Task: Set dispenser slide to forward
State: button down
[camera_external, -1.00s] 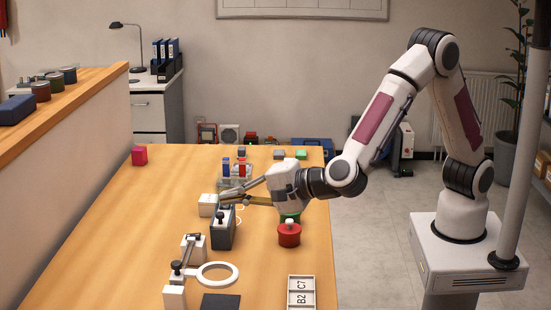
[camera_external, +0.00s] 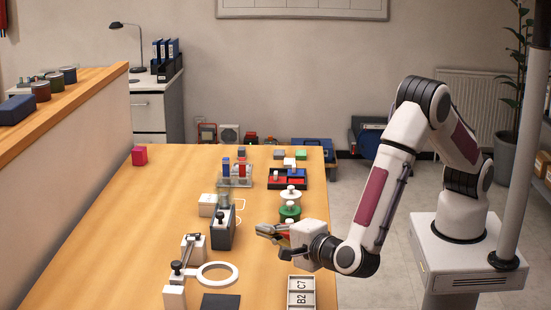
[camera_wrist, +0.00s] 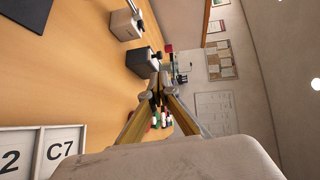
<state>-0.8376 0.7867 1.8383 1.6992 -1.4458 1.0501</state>
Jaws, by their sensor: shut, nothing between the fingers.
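The box also shows in the wrist view (camera_wrist: 139,63). My gripper (camera_external: 260,229) is right of the box, apart from it, with its fingers pointing left. The fingers are shut and empty, and they also show in the wrist view (camera_wrist: 157,94). I cannot tell which way counts as forward.
A white ring on an arm (camera_external: 218,274) lies in front of the box. White and green round pieces (camera_external: 290,212) stand behind my gripper, which partly hides a red one. A rack with blue and red pieces (camera_external: 235,182) is farther back.

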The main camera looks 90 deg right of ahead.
aim_at(223, 216)
jog(key=shift+d, duration=0.1)
dwell(0.4)
jog(key=shift+x, duration=6.95)
jog(key=d, duration=0.4)
jog(key=shift+d, duration=0.35)
jog(key=shift+s+a, duration=0.1)
jog(key=v, duration=1.3)
jog(key=shift+s+a, duration=0.25)
